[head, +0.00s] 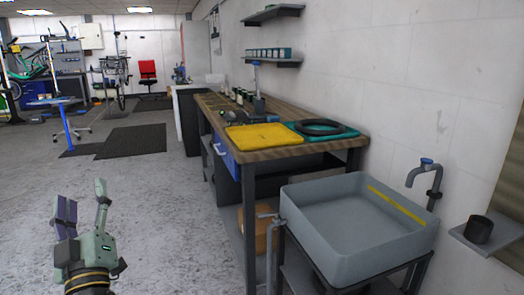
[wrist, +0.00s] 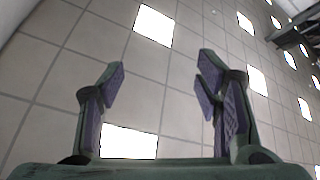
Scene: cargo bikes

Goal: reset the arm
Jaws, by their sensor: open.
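My gripper (head: 84,208) is at the lower left of the head view, raised over the grey floor with its fingers pointing up. The fingers are apart and nothing is between them. The wrist view shows the same gripper (wrist: 158,90) open and empty, facing the tiled ceiling with its bright light panels. It touches nothing in either view.
Open floor (head: 150,200) lies around my gripper. Dark mats (head: 132,142) lie farther back.

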